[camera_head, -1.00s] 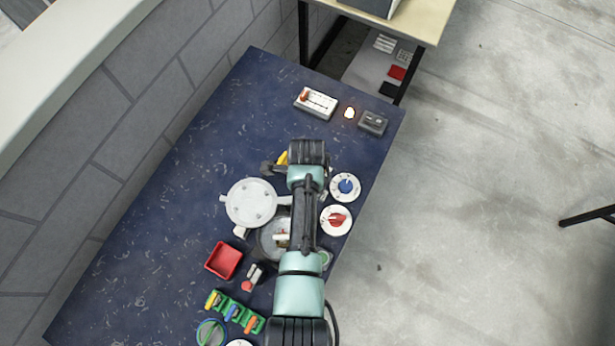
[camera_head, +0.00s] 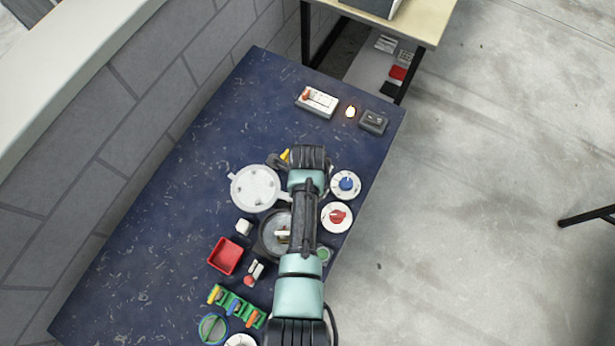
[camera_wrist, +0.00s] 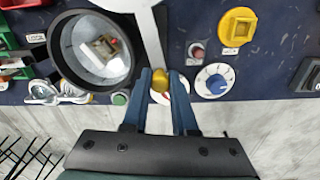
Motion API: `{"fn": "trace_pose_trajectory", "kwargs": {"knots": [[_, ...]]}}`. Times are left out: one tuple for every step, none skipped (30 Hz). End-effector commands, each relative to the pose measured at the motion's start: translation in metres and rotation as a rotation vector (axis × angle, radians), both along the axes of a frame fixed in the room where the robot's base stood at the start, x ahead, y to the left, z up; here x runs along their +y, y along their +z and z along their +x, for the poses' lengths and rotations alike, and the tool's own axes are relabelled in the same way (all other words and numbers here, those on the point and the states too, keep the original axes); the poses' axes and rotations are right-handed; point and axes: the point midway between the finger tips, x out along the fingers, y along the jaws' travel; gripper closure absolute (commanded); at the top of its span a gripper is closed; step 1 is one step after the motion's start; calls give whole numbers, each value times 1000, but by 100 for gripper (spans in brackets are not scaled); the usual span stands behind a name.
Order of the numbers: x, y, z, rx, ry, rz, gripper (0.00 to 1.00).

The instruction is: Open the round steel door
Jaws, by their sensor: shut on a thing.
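The round steel door (camera_head: 256,187) stands swung aside from its round dark-rimmed housing (camera_head: 268,248). The housing also shows in the wrist view (camera_wrist: 54,45), open, with a small pale object (camera_wrist: 104,46) inside. At the wrist view's top edge a pale steel strip (camera_wrist: 151,38), seemingly part of the door, runs down to a brass knob (camera_wrist: 161,79). My gripper (camera_wrist: 161,84), with blue fingers, is shut on this knob. In the head view my arm hides the gripper's fingers and part of the housing.
A blue dial (camera_head: 346,184) and a red dial (camera_head: 337,217) are right of my arm. The table's upper left is clear.

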Motion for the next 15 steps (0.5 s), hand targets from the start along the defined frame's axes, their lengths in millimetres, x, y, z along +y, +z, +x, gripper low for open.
{"fn": "trace_pose_trajectory", "kwargs": {"knots": [[0,0,0,-1,0,1,100],[0,0,0,-1,1,1,100],[0,0,0,-1,1,1,100],[0,0,0,-1,1,1,70],[0,0,0,-1,1,1,65],[0,0,0,-1,1,1,58],[0,0,0,-1,1,1,52],[0,0,0,-1,1,1,47],[0,0,0,-1,1,1,44],[0,0,0,-1,1,1,44],[0,0,0,-1,1,1,44],[0,0,0,-1,1,1,44],[0,0,0,-1,1,1,44],[0,0,0,-1,1,1,44],[0,0,0,-1,2,1,44]]}}
